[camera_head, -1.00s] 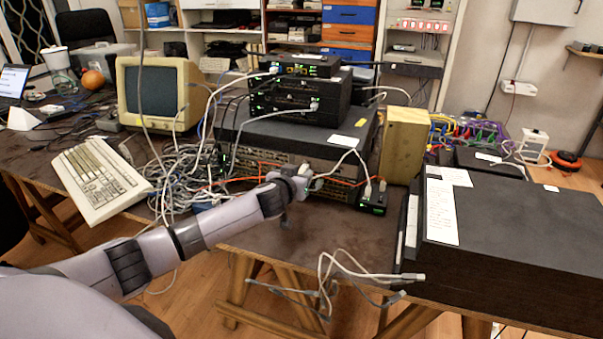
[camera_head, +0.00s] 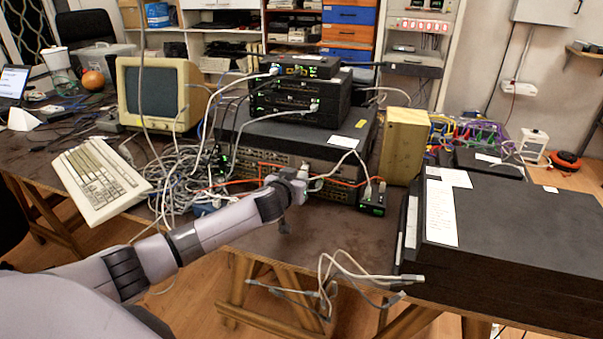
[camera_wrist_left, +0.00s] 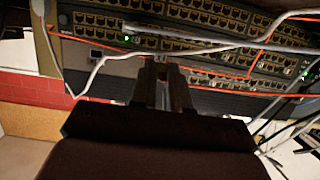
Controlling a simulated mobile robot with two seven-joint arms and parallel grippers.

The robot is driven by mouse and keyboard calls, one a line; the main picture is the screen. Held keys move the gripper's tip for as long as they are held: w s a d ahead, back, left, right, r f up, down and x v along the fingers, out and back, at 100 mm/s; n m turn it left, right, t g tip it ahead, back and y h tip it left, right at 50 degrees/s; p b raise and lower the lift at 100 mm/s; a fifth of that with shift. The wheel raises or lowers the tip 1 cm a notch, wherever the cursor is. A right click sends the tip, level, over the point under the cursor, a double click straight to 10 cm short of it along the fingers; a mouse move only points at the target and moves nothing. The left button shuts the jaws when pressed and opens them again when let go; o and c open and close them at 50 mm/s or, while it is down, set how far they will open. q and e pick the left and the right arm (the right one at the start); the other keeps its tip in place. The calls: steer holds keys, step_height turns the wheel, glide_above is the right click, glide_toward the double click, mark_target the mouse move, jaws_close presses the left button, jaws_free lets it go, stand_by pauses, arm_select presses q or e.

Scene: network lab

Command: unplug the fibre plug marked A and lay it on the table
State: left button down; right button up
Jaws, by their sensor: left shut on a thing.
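My left gripper (camera_head: 304,184) is in front of the lower rack switch (camera_head: 290,140), low at its port face. In the left wrist view my left gripper (camera_wrist_left: 163,72) has its two fingers close together on a small plug (camera_wrist_left: 161,90), mostly hidden between them. An orange fibre cable (camera_wrist_left: 215,74) runs along the ports close beside the fingertips. The orange cable also shows in the head view (camera_head: 345,183). No letter A can be read, and whether the plug is still in its port cannot be told. My right gripper is out of view.
A small black box (camera_head: 373,199) with green lights stands just right of the gripper. Tangled pale cables (camera_head: 185,175) lie to the left. The brown table (camera_head: 265,238) is bare in front, with loose cables (camera_head: 345,265) hanging at its edge. A large black case (camera_head: 510,245) stands at right.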

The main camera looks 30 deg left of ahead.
arm_select(q)
steer(key=shift+s+d+p, duration=0.2)
steer(key=shift+s+p, duration=0.1)
steer(key=shift+s, duration=0.45)
steer(key=shift+s+d+p, duration=0.15)
steer(key=shift+s+p, duration=0.1)
steer(key=shift+s, duration=0.45)
steer(key=s+d+r+m+h+p, duration=0.1)
steer(key=s+d+r+m+h, duration=0.1)
steer(key=s+d, duration=0.95)
steer(key=s+d+r+h+p, duration=0.1)
steer(key=s+d+r, duration=0.5)
steer(key=s, duration=0.2)
steer(key=shift+s+r+m, duration=0.25)
steer(key=shift+m, duration=0.15)
